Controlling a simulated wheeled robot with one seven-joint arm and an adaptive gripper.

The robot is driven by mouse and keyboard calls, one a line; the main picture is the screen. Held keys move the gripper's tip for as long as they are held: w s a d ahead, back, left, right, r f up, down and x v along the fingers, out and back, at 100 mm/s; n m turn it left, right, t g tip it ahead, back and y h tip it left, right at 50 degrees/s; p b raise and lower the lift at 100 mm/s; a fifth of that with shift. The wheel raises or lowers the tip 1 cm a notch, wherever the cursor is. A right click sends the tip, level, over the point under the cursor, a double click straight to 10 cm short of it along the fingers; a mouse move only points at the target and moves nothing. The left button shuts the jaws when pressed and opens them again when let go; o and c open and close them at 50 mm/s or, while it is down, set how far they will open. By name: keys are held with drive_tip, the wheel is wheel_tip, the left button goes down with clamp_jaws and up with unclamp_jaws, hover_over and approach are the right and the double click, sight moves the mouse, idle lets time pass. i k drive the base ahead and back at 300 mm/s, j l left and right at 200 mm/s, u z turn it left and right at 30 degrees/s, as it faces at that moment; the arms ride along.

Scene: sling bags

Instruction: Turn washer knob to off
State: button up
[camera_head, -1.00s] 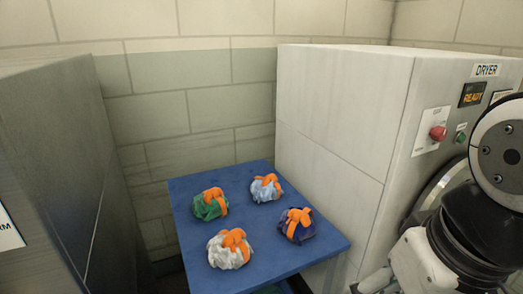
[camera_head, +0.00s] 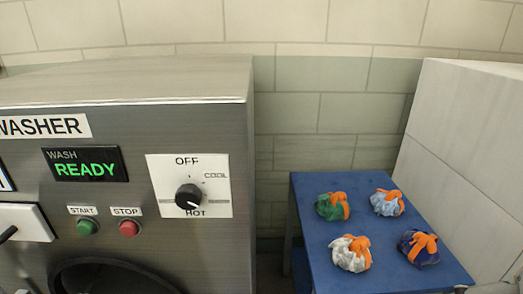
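The washer (camera_head: 150,88) fills the left of the head view, its metal front facing me. Its black knob (camera_head: 188,196) sits on a white dial plate (camera_head: 216,160). OFF is printed at the top of the plate, COOL at the upper right and HOT at the bottom. The knob's white mark points down and to the right, toward HOT. Only a small pale part that looks like the end of my arm (camera_head: 490,287) shows at the bottom right edge, far from the knob. Its fingers cannot be made out.
The washer display (camera_head: 86,164) reads WASH READY. A green START button (camera_head: 87,227) and a red STOP button (camera_head: 129,228) sit left of the knob. A blue table (camera_head: 312,222) with several tied bags stands between the washer and a pale cabinet (camera_head: 470,150).

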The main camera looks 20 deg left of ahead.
sight(188, 197)
drive_tip(key=j+u, duration=0.1)
drive_tip(key=j, duration=1.9)
drive_tip(key=k+z, duration=0.35)
drive_tip(key=k, duration=0.2)
drive_tip(key=k+l+z, duration=0.1)
drive_tip(key=k+z, duration=0.2)
drive_tip(key=k, duration=0.2)
